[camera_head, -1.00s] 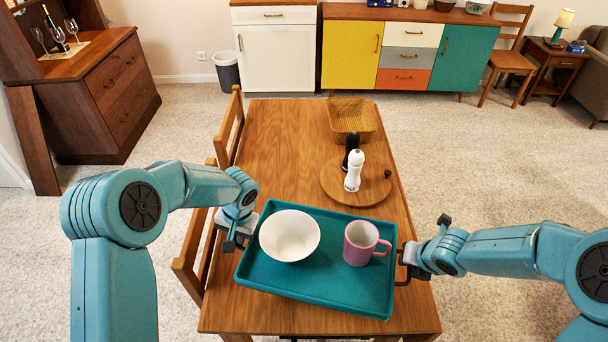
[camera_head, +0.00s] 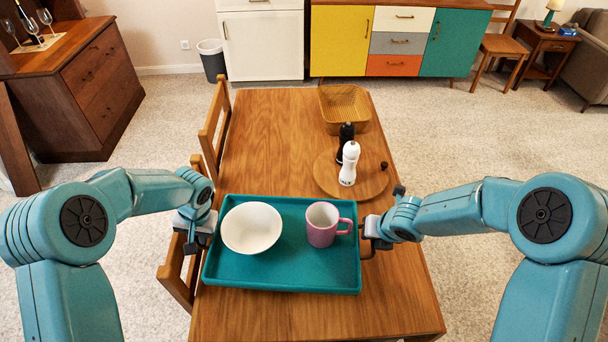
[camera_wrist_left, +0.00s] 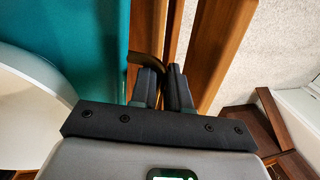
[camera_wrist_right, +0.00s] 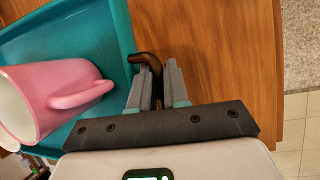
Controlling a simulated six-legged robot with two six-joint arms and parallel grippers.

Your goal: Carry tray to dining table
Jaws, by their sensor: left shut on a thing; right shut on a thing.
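A teal tray (camera_head: 283,274) is over the near part of the wooden dining table (camera_head: 265,130); I cannot tell whether it touches the top. A white bowl (camera_head: 252,228) stands on its left half and a pink mug (camera_head: 322,226) on its right half, both upright. My left gripper (camera_head: 192,240) is at the tray's left side, shut on a brown handle (camera_wrist_left: 147,64). My right gripper (camera_head: 368,246) is at its right side, shut on the other handle (camera_wrist_right: 146,60). The mug also shows in the right wrist view (camera_wrist_right: 48,98).
A round wooden board (camera_head: 325,180) with a white pepper mill (camera_head: 349,164) and a dark mill (camera_head: 345,136) lies beyond the tray. A wicker basket (camera_head: 344,110) is at the table's far end. Chairs (camera_head: 213,125) line the left side. The table's far left part is bare.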

